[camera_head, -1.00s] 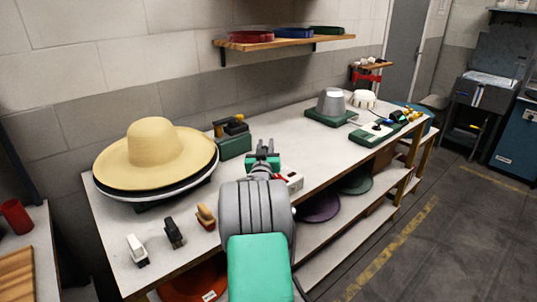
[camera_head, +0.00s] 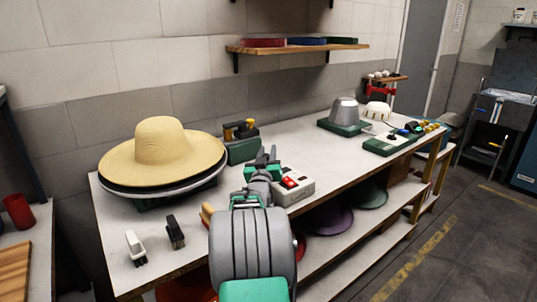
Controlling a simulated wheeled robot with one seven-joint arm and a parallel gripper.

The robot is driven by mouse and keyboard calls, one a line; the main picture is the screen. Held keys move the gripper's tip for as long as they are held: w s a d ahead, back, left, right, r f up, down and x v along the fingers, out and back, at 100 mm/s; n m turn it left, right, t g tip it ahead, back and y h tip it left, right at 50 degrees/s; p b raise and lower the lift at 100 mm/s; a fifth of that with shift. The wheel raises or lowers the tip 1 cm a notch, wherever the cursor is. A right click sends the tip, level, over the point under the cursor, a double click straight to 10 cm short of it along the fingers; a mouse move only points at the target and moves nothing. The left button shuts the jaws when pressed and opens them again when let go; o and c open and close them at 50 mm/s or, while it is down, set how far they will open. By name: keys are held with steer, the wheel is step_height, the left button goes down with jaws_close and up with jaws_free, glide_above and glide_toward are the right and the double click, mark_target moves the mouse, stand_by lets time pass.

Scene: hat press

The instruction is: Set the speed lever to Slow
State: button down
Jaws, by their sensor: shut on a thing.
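A pale control box (camera_head: 294,190) with a red switch (camera_head: 290,182) sits at the front edge of the workbench. I cannot read any Slow mark or the lever's setting from here.
A straw hat (camera_head: 163,152) on a round press stands on the workbench (camera_head: 300,150) at left. A green device (camera_head: 242,145) stands behind my gripper. A white (camera_head: 135,248) and a black tool (camera_head: 175,232) stand front left. A grey hat form (camera_head: 342,112) stands farther right.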

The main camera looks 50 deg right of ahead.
steer(key=shift+w+a+r, duration=0.15)
steer(key=shift+w+r, duration=0.05)
steer(key=shift+r, duration=0.05)
steer(key=c, duration=1.6)
jaws_free()
steer(key=shift+o, duration=1)
steer(key=shift+w+a, duration=0.1)
steer(key=shift+a, duration=0.05)
steer(key=shift+o, duration=1.1)
steer(key=shift+s, duration=0.2)
steer(key=shift+d, duration=0.2)
steer(key=s+a+r, duration=0.9)
steer(key=a+r, duration=0.2)
steer(key=r, duration=0.2)
